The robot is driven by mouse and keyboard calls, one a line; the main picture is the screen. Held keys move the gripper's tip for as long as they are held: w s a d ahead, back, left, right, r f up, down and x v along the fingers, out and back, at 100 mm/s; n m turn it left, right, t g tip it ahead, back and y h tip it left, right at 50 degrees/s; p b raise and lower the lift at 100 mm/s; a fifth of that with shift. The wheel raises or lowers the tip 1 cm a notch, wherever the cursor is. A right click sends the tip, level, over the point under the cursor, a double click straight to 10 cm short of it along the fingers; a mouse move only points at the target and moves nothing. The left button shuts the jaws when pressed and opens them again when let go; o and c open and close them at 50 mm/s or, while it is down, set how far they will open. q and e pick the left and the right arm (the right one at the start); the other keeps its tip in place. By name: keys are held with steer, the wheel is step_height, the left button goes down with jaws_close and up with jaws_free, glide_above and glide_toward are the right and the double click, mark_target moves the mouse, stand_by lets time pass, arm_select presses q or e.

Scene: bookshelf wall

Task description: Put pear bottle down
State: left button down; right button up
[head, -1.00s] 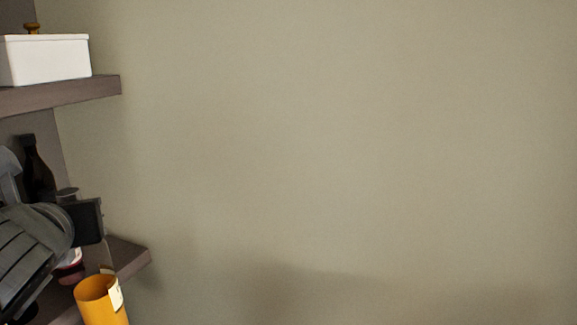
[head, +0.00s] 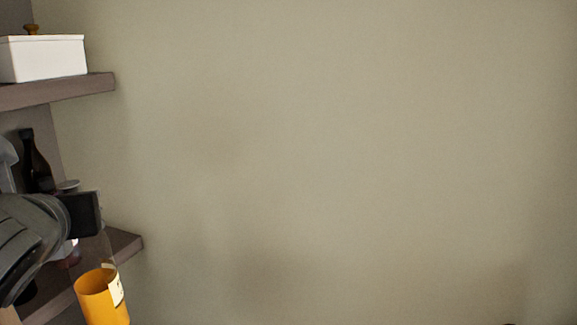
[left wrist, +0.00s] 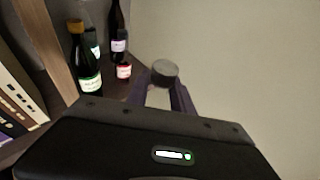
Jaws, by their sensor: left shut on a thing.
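The pear bottle (head: 97,296) shows at the lower left of the head view, with orange-yellow contents, a pale label and a clear upper part. It looks tilted in this view, in front of the lower shelf's end. My left gripper (head: 84,213) is shut on its upper part. In the left wrist view, the bottle's round grey cap (left wrist: 164,69) shows between the fingers of my left gripper (left wrist: 163,92). The bottle's body is hidden there behind the gripper. I cannot tell whether its base touches anything. My right gripper is not in view.
The lower shelf (head: 127,246) holds a dark bottle (head: 37,163). A white box (head: 45,58) sits on the upper shelf (head: 95,84).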

arm_select(q)
steer(key=w+d+r+m+t+h, duration=0.1)
steer(key=d+r+m+h, duration=0.3)
steer(key=d, duration=0.8)
steer(key=w+d+r+m+h, duration=0.1)
steer(key=d+m+h, duration=0.3)
steer(key=d, duration=0.8)
steer(key=w+d+f+m+g+h, duration=0.1)
steer(key=w+d+f+m+h, duration=0.2)
steer(key=d+f, duration=0.6)
steer(key=w+a+f+n, duration=0.1)
steer(key=w+f, duration=0.3)
steer(key=f, duration=0.4)
steer(key=w+a+f+n, duration=0.1)
steer(key=w+a+f, duration=0.15)
steer(key=f, duration=0.55)
steer(key=w+a+f+n+y, duration=0.1)
steer(key=a+f+n+y, duration=0.1)
steer(key=a+f, duration=0.6)
steer(key=w+a+f+n+t+y, duration=0.1)
steer(key=w+a+f+n+y, duration=0.1)
steer(key=a+f, duration=0.6)
steer(key=shift+f+y, duration=0.4)
steer(key=shift+f, duration=0.2)
